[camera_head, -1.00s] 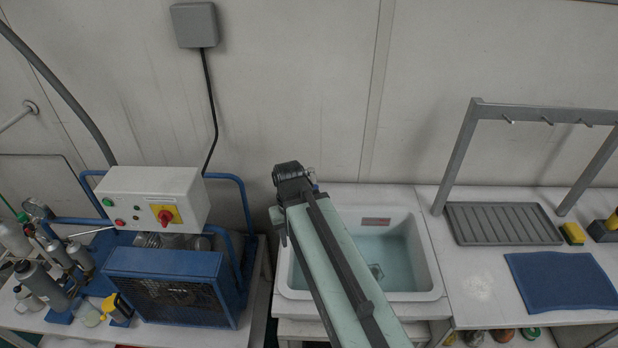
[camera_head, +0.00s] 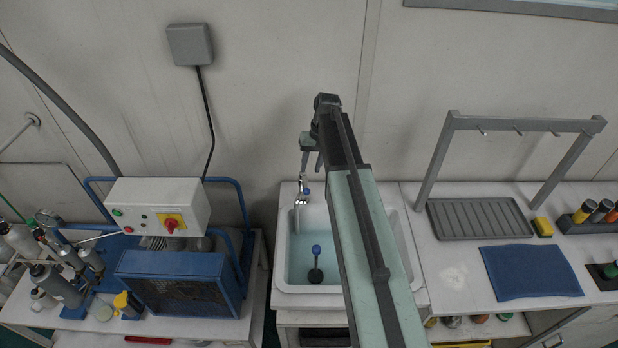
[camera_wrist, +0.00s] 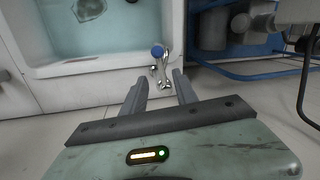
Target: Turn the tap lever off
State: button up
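The chrome tap (camera_head: 299,198) stands at the back left of the white sink (camera_head: 277,262), with a blue-tipped part (camera_head: 306,191) at its top. In the wrist view, the tap (camera_wrist: 161,72) and its blue knob (camera_wrist: 157,51) are just beyond my fingertips, nearly centred between them. My gripper (camera_head: 311,172) is above the tap in the head view, fingers pointing down. In the wrist view my gripper (camera_wrist: 159,78) is open and empty, with a clear gap between the fingers. I cannot tell whether a finger touches the tap. I cannot make out the lever's exact position.
Water lies in the basin, where a blue-topped dark object (camera_head: 316,262) shows. A grey rack (camera_head: 520,124), drain tray (camera_head: 480,218) and blue mat (camera_head: 530,272) are on the right. The wall is close behind.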

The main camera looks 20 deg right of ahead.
aim_at(306, 185)
jog(key=f+b, duration=0.2)
jog(key=a+f+b, duration=0.1)
jog(key=f+b, duration=0.4)
jog(key=shift+w+a+f, duration=0.15)
jog(key=shift+a+f, duration=0.15)
jog(key=shift+f, duration=0.1)
jog(key=shift+r, duration=0.1)
jog(key=shift+c, duration=0.3)
grip_shut()
